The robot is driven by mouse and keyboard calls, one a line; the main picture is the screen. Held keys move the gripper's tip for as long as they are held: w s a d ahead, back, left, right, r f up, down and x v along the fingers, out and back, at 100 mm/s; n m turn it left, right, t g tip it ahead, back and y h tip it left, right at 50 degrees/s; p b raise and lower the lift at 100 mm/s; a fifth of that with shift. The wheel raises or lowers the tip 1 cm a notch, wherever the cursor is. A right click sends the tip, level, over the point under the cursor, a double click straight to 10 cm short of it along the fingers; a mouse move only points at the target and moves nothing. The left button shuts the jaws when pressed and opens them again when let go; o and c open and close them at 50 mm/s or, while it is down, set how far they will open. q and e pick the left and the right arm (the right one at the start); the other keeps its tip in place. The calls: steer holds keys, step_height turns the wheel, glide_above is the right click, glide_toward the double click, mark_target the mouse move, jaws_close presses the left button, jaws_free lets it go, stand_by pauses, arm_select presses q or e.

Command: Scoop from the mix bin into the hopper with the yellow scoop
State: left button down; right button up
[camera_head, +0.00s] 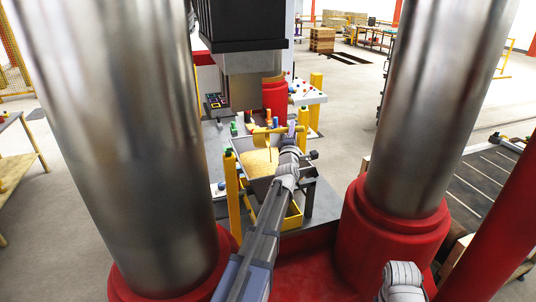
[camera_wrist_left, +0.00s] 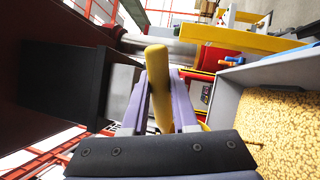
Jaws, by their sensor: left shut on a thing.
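The mix bin (camera_head: 283,172) is a grey-walled tray full of yellow granules, in the middle of the head view. Its wall (camera_wrist_left: 228,100) and granules also show at the right of the left wrist view. My left gripper (camera_head: 286,130) is above the bin's far side, shut on the yellow scoop (camera_head: 261,136). In the left wrist view the purple fingers (camera_wrist_left: 160,100) clasp the scoop's yellow handle (camera_wrist_left: 157,75). Whether the scoop holds any mix cannot be told. I cannot clearly pick out the hopper.
Two thick steel columns (camera_head: 118,130) (camera_head: 437,100) on red bases flank the view. A black press head (camera_head: 240,25) hangs beyond the bin. Yellow posts (camera_head: 233,190) stand beside the bin, and a control panel (camera_head: 216,103) is behind it.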

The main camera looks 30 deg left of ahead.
arm_select(q)
steer(key=shift+w+d+f+m+h+b, duration=0.2)
steer(key=shift+d+f+m+b, duration=0.2)
steer(key=shift+f+m+b, duration=0.25)
steer(key=shift+w+d+f+m+h+b, duration=0.1)
steer(key=shift+d+f+m+h+b, duration=0.1)
steer(key=shift+d+f+m+b, duration=0.45)
steer(key=shift+w+d+f+m+h+b, duration=0.15)
steer(key=shift+f+m+b, duration=0.25)
steer(key=shift+m, duration=0.5)
stand_by(2.6)
steer(key=shift+w+d+f+m+t+h, duration=0.1)
steer(key=shift+d+m+t+h, duration=0.2)
steer(key=shift+m, duration=0.5)
steer(key=shift+d+f+m+h, duration=0.1)
steer(key=shift+m+h, duration=0.25)
steer(key=shift+m, duration=0.45)
stand_by(1.6)
